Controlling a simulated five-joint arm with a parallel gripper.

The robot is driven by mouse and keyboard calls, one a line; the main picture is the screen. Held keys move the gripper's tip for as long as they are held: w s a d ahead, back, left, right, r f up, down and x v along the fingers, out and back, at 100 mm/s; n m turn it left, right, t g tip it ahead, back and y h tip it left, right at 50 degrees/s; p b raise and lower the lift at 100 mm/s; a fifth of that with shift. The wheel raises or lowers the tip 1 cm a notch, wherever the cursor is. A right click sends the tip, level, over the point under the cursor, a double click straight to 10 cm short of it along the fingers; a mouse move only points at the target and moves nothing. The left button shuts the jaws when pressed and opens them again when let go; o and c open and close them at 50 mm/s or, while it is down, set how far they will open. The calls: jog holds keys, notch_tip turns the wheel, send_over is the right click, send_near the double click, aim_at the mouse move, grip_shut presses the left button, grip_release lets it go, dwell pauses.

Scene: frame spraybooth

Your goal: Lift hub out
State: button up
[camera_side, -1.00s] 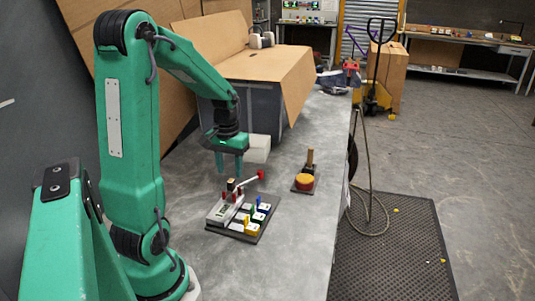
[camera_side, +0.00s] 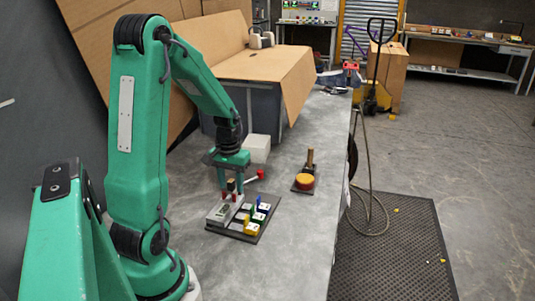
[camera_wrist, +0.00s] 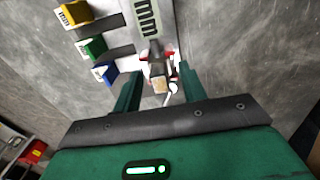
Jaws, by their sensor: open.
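A long grey body with a dark slotted strip, which I take to be the hub (camera_wrist: 143,20), lies on a dark base plate (camera_side: 247,236). In the side view the grey body (camera_side: 219,211) is at the plate's left. A clamp-like part with red pieces and a tan-topped block (camera_wrist: 160,84) stands at its end. Its lever has a red knob (camera_side: 261,174). My gripper (camera_side: 232,191) is open, pointing down over that end. In the wrist view its fingers (camera_wrist: 158,78) are on either side of the clamp part; contact cannot be told.
White blocks with yellow (camera_wrist: 77,13), green (camera_wrist: 94,48) and blue (camera_wrist: 105,73) tabs sit beside the grey body. A stamp-like tool with an orange round part (camera_side: 305,181) stands to the right. A white block (camera_side: 257,148) is behind. The bench front is clear.

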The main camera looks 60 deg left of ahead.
aim_at(233, 182)
jog(key=shift+c, duration=0.2)
grip_shut()
jog(key=shift+r, duration=0.1)
jog(key=shift+r, duration=0.75)
jog(key=r, duration=0.1)
jog(key=d+r, duration=0.1)
jog(key=r, duration=0.1)
jog(key=shift+w, duration=0.15)
jog(key=w+d+r, duration=0.1)
jog(key=d+r, duration=0.5)
jog(key=d, duration=0.4)
jog(key=shift+w+d+r, duration=0.2)
jog(key=shift+w+d, duration=0.05)
jog(key=shift+w, duration=0.05)
